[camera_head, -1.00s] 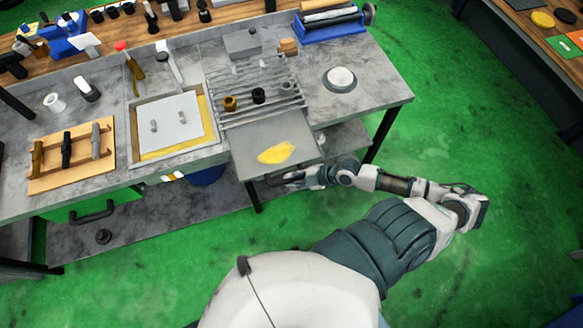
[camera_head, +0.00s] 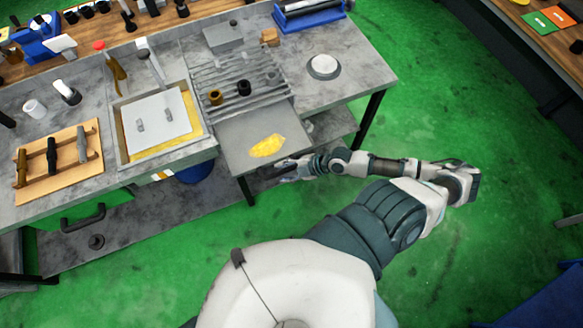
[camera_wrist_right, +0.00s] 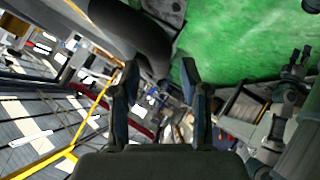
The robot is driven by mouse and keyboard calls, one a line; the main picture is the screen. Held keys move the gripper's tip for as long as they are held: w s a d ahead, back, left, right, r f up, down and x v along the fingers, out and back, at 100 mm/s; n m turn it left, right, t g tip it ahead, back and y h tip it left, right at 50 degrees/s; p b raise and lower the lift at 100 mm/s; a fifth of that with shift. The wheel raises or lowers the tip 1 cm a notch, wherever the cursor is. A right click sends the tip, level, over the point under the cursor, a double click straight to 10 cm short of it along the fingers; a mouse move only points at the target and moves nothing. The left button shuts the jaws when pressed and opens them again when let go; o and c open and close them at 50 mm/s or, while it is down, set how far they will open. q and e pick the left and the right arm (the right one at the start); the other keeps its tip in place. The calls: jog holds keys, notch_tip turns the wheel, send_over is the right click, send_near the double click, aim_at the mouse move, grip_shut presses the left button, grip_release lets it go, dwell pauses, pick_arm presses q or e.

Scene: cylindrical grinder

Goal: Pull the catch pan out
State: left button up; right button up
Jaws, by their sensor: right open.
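The catch pan (camera_head: 235,143) is a flat grey tray with a yellow patch of liquid on it. It sticks out from the bench front, below a slatted metal rack (camera_head: 220,75). My right gripper (camera_head: 281,172) is at the pan's front edge, toward its right side; the fingers are small there. In the right wrist view my right gripper (camera_wrist_right: 160,85) is open, with a thick dark curved bar (camera_wrist_right: 145,35) just beyond and partly between the fingertips. I cannot tell whether they touch. My left gripper is not in view.
Left of the pan, a square tray (camera_head: 119,128) with a yellow lining and a wooden rack (camera_head: 65,187) of tools sit on the bench. A lower shelf (camera_head: 185,215) lies below. Green floor (camera_head: 440,110) is clear right of the bench.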

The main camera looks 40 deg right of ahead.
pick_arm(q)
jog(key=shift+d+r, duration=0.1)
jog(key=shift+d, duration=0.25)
pick_arm(e)
jog(key=v, duration=1.1)
jog(key=shift+d, duration=0.35)
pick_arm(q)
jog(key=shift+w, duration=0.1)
pick_arm(e)
jog(key=shift+s+a+r, duration=0.15)
